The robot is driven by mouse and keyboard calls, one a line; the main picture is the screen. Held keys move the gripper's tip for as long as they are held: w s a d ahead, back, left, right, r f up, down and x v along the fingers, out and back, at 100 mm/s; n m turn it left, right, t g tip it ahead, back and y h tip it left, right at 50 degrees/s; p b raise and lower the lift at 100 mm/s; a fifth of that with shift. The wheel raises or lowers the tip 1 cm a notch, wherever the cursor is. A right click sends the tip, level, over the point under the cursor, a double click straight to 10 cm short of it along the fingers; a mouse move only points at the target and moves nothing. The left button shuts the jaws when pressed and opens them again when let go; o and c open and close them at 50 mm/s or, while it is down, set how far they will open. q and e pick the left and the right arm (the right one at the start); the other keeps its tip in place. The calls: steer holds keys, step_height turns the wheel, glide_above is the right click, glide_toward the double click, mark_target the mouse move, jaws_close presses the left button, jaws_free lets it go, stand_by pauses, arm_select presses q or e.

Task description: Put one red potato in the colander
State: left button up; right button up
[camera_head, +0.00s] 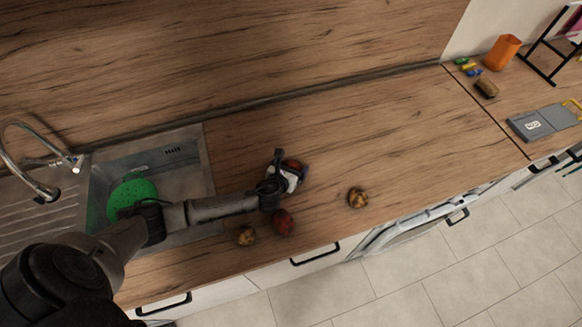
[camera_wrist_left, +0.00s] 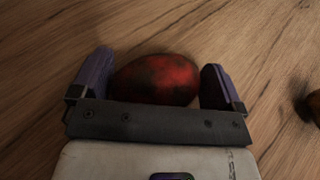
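A red potato (camera_head: 292,165) lies on the wooden counter at my left gripper (camera_head: 290,168). In the left wrist view this red potato (camera_wrist_left: 157,79) sits between the spread fingers of my left gripper (camera_wrist_left: 157,78), close to both; whether they touch it is hard to tell. Its near side is hidden by the gripper body. A second red potato (camera_head: 283,222) lies nearer the counter's front edge, beside my left wrist. The green colander (camera_head: 131,191) stands in the sink at the left, partly covered by my left arm. My right gripper is not in view.
Brownish-yellow potatoes lie at the front edge (camera_head: 246,235) and farther right (camera_head: 358,197). The sink (camera_head: 190,171) has a faucet (camera_head: 42,160) at its left. An orange cup (camera_head: 502,52) and a grey board (camera_head: 541,122) are far right. The counter's middle is clear.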

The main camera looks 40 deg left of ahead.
arm_select(q)
steer(key=c, duration=0.7)
